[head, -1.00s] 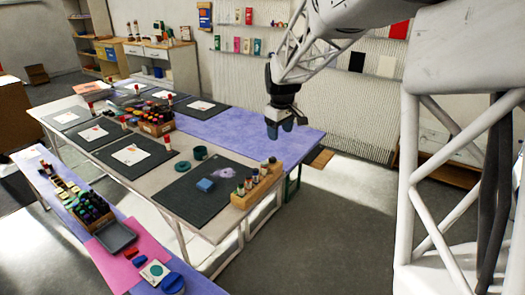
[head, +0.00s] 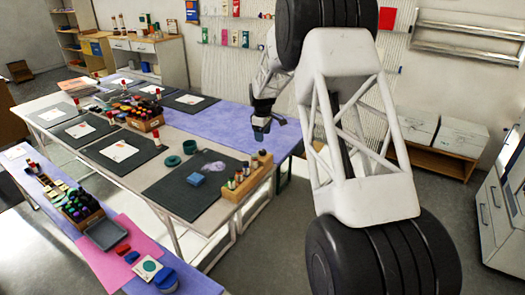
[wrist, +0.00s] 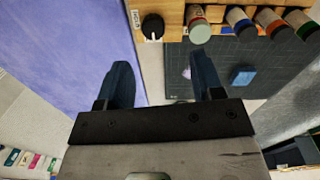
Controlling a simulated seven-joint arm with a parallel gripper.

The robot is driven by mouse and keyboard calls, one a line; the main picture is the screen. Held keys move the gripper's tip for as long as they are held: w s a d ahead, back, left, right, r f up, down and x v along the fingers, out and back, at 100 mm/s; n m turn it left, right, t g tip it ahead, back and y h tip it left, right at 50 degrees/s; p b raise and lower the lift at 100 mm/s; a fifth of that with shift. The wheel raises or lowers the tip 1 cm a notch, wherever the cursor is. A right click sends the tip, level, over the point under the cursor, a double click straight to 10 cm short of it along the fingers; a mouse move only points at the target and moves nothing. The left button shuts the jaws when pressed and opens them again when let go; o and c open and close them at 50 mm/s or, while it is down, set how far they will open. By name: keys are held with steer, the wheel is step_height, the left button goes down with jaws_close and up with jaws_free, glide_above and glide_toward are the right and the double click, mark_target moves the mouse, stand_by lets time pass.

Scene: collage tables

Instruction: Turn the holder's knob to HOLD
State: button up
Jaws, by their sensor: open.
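The wooden holder (head: 246,184) stands at the near right end of the grey table, with several small bottles in it. In the wrist view the holder (wrist: 172,14) is at the top. Its round black knob (wrist: 152,27) sits near its left end, with a white mark toward the bottom of the picture. Small white labels flank the knob; I cannot read them. My gripper (wrist: 163,78) is open and empty, its two dark fingers apart and short of the knob. In the head view my gripper (head: 262,134) is above the purple table, behind the holder; the knob is not discernible there.
A dark mat (head: 180,205) with a blue block (head: 196,179) lies beside the holder. A purple table surface (head: 215,122) is behind it. Another bottle rack (head: 135,118) and more mats stand farther left. Floor is open at the table's right.

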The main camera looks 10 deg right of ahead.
mark_target(262, 151)
steer(key=shift+w+d+f, duration=0.1)
steer(key=shift+w+f, duration=0.6)
steer(key=shift+f, duration=0.15)
steer(key=shift+f, duration=3.9)
steer(key=c, duration=0.9)
